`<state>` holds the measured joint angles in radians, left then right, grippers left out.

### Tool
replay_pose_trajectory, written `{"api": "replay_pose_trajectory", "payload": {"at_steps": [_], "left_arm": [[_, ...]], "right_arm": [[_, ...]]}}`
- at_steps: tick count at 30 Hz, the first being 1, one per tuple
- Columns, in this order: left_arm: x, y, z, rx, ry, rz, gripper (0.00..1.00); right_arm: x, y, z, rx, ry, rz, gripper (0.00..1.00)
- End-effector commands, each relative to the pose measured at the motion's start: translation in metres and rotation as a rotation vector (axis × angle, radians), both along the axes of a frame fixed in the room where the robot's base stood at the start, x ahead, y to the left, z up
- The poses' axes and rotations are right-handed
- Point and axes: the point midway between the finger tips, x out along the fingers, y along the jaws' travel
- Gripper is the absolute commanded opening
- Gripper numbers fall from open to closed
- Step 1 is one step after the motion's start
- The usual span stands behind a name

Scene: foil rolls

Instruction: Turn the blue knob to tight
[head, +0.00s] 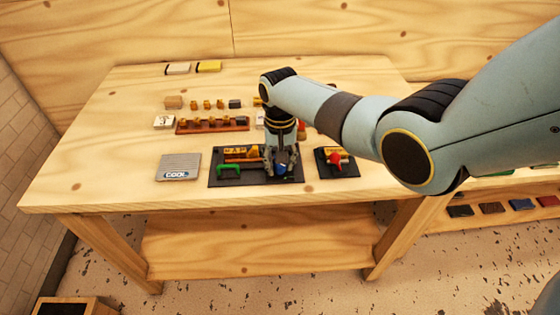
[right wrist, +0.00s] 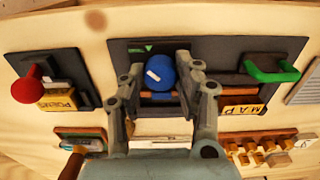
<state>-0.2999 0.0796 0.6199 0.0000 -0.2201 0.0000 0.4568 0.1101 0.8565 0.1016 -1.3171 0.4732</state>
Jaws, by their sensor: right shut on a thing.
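The blue knob (head: 281,169) sits at the right end of a dark panel (head: 246,182) on the table. In the right wrist view the knob (right wrist: 160,70) is round and blue, with a white mark on its left part. A small green mark (right wrist: 142,48) is on the panel beside it. My right gripper (head: 281,168) reaches down over the panel. In the right wrist view its fingers (right wrist: 157,74) stand on both sides of the knob, shut on it. My left gripper is not in view.
The panel also bears a green handle (head: 229,168) and a MAP label (right wrist: 243,110). A dark board with a red knob (head: 335,159) lies to the right. A grey COOL plate (head: 178,166) lies left. A rack of orange pieces (head: 211,126) stands behind. The table's front is clear.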

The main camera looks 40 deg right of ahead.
Motion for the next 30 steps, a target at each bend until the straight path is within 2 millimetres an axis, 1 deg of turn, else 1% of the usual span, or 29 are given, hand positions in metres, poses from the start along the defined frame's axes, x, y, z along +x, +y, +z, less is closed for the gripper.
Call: {"api": "replay_pose_trajectory", "payload": {"at_steps": [6,12,20,30], "left_arm": [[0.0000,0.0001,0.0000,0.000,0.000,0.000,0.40],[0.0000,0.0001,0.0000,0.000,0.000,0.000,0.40],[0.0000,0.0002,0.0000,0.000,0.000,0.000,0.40],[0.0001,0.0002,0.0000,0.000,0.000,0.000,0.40]], "right_arm": [[-0.0005,0.0007,-0.0005,0.001,0.002,-0.146,0.00],[-0.0005,0.0008,-0.0005,0.001,0.002,-0.232,0.00],[-0.0004,0.0008,-0.0005,0.001,0.002,-0.277,0.00],[-0.0003,0.0009,-0.0004,0.002,0.000,-0.281,0.00]]}}
